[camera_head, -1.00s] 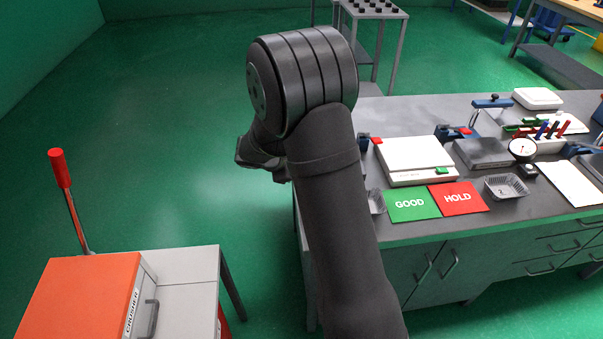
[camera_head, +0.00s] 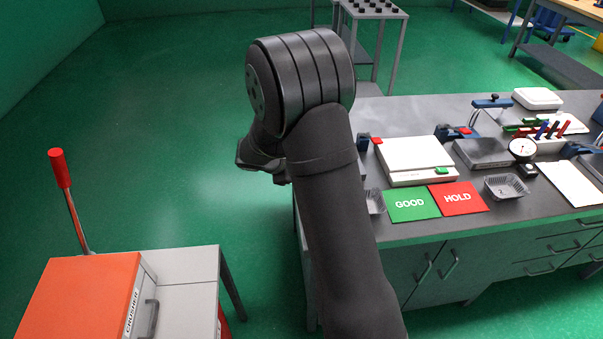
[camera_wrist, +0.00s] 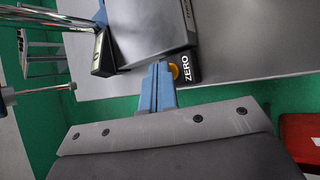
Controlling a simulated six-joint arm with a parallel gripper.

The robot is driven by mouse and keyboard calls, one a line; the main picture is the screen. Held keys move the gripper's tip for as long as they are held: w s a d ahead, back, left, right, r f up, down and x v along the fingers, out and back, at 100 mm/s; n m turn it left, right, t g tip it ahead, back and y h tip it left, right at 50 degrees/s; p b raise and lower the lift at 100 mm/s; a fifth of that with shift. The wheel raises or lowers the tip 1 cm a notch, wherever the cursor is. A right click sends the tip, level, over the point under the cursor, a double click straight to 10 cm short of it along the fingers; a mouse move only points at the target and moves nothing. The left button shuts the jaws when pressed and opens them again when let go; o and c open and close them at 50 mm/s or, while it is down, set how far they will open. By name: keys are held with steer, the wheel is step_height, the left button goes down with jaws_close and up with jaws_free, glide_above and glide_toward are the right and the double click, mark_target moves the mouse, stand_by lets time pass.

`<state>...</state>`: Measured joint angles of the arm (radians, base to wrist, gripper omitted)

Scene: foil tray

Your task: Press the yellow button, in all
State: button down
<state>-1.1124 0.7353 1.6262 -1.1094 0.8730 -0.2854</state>
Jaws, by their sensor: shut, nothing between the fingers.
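The yellow button (camera_wrist: 175,71) shows in the wrist view as a small yellow-orange piece beside a dark block marked ZERO (camera_wrist: 187,68). My gripper (camera_wrist: 160,67) has its blue fingers together, with nothing between them. Its tips overlap the left side of the button in the picture and hide part of it. I cannot tell whether they touch it or hover above it. In the head view my arm hides the fingers, and I do not see the button there.
A dark device with a display (camera_wrist: 103,54) stands close to the fingers, on the grey bench top (camera_wrist: 240,35). The head view shows a white scale (camera_head: 415,153), GOOD card (camera_head: 411,203), HOLD card (camera_head: 458,198) and orange crusher (camera_head: 80,295). Open green floor lies left of the bench.

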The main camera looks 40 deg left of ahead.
steer(key=shift+r, duration=0.85)
steer(key=shift+r, duration=2.5)
steer(key=shift+r, duration=1.9)
